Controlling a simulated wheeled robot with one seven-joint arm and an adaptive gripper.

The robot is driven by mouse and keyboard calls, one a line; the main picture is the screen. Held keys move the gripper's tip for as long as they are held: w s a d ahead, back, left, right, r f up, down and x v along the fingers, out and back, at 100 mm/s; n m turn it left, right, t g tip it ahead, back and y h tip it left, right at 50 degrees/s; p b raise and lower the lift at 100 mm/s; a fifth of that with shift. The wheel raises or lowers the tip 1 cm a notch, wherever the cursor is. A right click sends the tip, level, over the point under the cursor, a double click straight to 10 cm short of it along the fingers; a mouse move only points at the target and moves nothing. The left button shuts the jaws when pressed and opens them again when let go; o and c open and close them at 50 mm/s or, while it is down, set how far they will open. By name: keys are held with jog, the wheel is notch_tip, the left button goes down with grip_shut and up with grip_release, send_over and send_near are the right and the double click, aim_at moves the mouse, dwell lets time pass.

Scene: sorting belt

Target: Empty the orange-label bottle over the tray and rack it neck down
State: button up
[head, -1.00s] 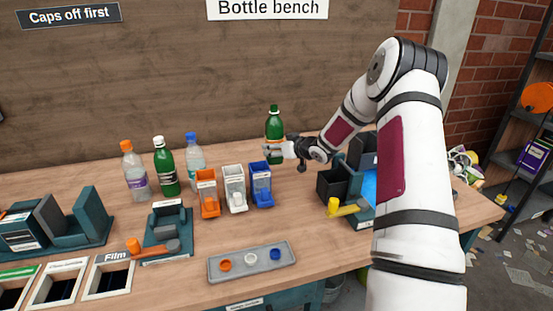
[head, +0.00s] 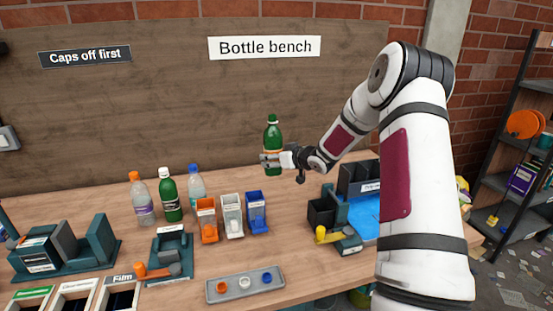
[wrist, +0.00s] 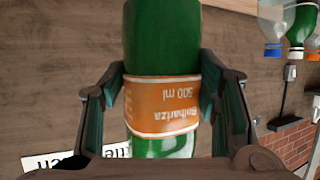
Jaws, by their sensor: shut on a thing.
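The green bottle with the orange label (head: 272,134) is upright in the head view, held above the back of the bench. My gripper (head: 270,160) is shut around it at the label, coming from the right. In the wrist view the fingers (wrist: 160,105) press on both sides of the orange label (wrist: 163,104); its print appears upside down there. Whether the neck is capped is unclear. A blue tray-like surface (head: 364,208) lies at the right of the bench, partly hidden behind my arm. I cannot make out a bottle rack for certain.
Capped bottles stand at the back left: orange-capped (head: 141,203), green (head: 170,197) and blue-capped (head: 197,187). Orange, white and blue bins (head: 257,212) stand beside them. A grey tray (head: 216,293) holds caps in front. A yellow-handled teal fixture (head: 348,243) is at the right.

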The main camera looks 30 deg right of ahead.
aim_at(274, 147)
jog(key=s+r+p, duration=0.1)
jog(key=r, duration=0.1)
jog(key=s+r+p, duration=0.1)
jog(key=r+p, duration=0.1)
jog(key=s+a+r+p, duration=0.1)
jog(key=s+r, duration=0.1)
jog(key=shift+p, duration=0.3)
jog(key=shift+f, duration=0.1)
jog(key=shift+a, duration=0.1)
